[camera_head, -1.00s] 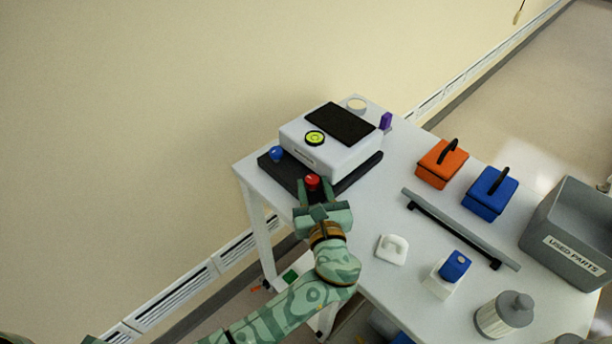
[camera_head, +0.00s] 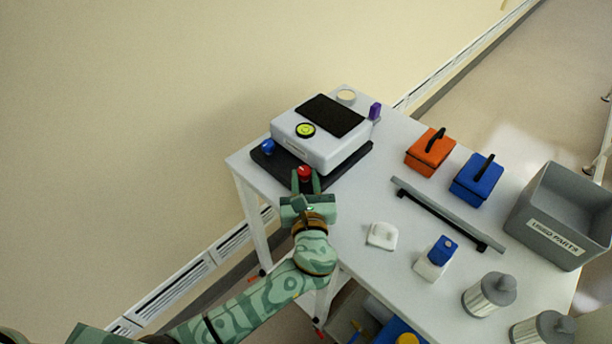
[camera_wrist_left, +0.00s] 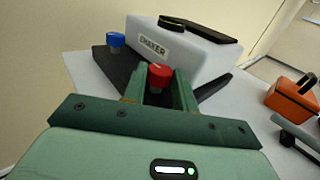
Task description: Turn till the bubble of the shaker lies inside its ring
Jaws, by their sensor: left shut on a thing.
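The shaker (camera_head: 325,142) is a white box with a black top pad on a dark base plate. It stands on the table's back left corner. Its round yellow-green bubble level (camera_head: 305,130) has a dark rim; the bubble is too small to place against its ring. A blue knob (camera_head: 268,146) sits at the left of the base and a red knob (camera_head: 304,172) at the front. My left gripper (camera_head: 306,186) is shut on the red knob. In the left wrist view, the red knob (camera_wrist_left: 159,75) shows between the fingers. My right gripper is not in view.
On the white table (camera_head: 350,210) lie an orange case (camera_head: 428,158), a blue case (camera_head: 474,186), a grey bar (camera_head: 445,216), a white handled piece (camera_head: 381,236) and a blue-topped bottle (camera_head: 437,256). A grey bin (camera_head: 560,225) and lidded jars (camera_head: 488,296) stand at the right.

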